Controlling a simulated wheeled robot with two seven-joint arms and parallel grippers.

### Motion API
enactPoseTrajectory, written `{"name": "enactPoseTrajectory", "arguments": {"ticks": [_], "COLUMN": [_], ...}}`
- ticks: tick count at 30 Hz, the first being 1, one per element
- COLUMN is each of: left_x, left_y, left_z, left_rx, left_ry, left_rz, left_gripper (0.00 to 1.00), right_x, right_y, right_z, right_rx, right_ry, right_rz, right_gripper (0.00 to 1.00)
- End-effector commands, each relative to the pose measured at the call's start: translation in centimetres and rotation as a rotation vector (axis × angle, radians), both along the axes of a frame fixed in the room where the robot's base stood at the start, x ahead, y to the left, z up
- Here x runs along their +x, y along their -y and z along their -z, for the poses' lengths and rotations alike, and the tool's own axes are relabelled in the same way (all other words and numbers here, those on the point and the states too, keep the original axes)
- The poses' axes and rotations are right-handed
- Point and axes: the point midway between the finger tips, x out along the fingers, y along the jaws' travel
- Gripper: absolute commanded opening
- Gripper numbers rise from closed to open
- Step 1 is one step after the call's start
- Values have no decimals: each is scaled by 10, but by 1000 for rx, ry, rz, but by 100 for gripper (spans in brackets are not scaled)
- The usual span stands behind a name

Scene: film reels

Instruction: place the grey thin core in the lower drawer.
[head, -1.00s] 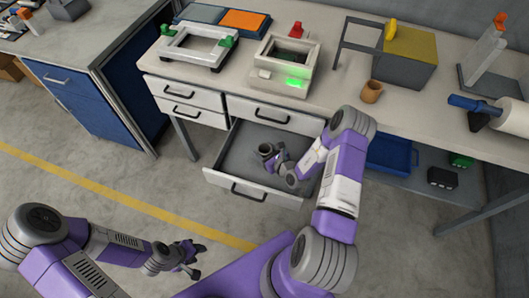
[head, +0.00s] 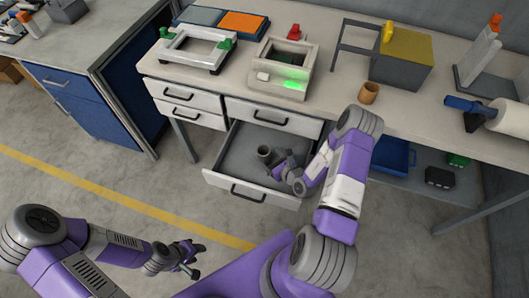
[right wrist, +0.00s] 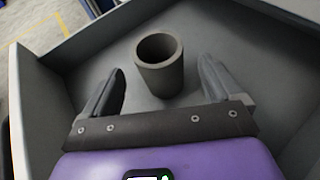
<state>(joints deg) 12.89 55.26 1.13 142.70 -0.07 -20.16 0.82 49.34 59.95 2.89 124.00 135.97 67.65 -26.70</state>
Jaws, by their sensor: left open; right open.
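The grey thin core (head: 264,152) stands upright inside the open lower drawer (head: 262,200), on its floor. In the right wrist view the core (right wrist: 158,78) shows its open top, just ahead of the fingers and apart from them. My right gripper (right wrist: 160,85) is open and empty, with a finger to either side of the near space. In the head view the right gripper (head: 278,164) is low in the drawer, to the right of the core. My left gripper (head: 197,258) is open and empty above the floor, away from the table.
The closed drawer (head: 272,115) sits above the open one. On the table stand a white frame (head: 197,48), a device with a green light (head: 284,68), a brown cup (head: 369,93) and a yellow-topped box (head: 402,60). Drawer walls surround my right gripper.

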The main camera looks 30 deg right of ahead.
Motion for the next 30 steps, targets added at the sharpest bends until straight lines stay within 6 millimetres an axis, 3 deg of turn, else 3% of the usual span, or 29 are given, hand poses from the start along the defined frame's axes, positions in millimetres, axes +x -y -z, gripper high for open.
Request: {"name": "enactPoseTrajectory", "arguments": {"ticks": [6,12,30], "left_x": [0,0,0], "left_y": [0,0,0], "left_z": [-13,-16,-16], "left_rx": [0,0,0], "left_ry": [0,0,0], "left_rz": [0,0,0], "left_gripper": [43,43,43], "right_x": [-42,-62,-65], "right_y": [5,7,7], "right_z": [-19,-26,-27], "right_rx": [1,0,0], "right_ry": [-2,-1,0], "right_rz": [3,1,0], "right_gripper": [92,92,92]}}
